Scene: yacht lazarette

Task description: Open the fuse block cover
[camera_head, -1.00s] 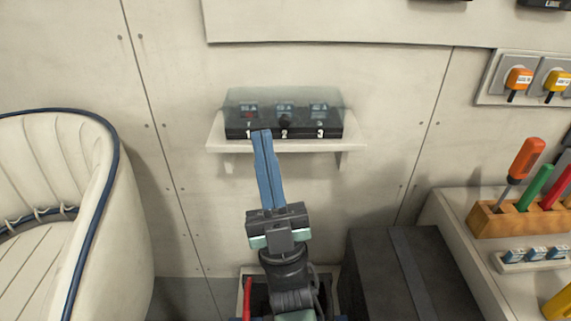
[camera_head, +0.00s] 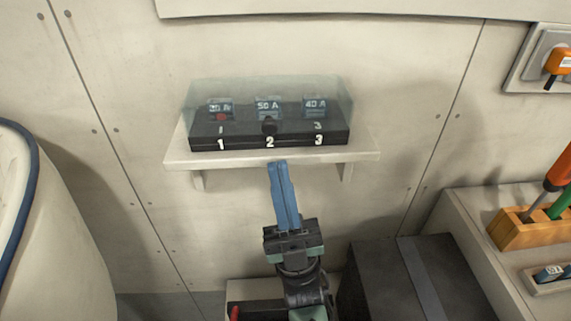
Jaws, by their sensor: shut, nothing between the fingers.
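The fuse block (camera_head: 270,137) is a black base with slots numbered 1, 2 and 3, standing on a small white wall shelf (camera_head: 350,156). Its clear cover (camera_head: 340,90) is down over it. Under the cover I see blue fuses (camera_head: 315,105), the middle one marked 50 A and the right one 40 A. A red spot shows by slot 1 and a dark knob by slot 2. My gripper (camera_head: 277,164) has its long blue fingers together and empty. In the picture its tips are just below the shelf's front edge, under slot 2; the depth gap is unclear.
A cream padded seat (camera_head: 60,230) is at left. A dark box with a grey strap (camera_head: 413,275) stands low at right. A counter at far right carries a wooden tool holder (camera_head: 520,230) and a small fuse tray (camera_head: 550,282).

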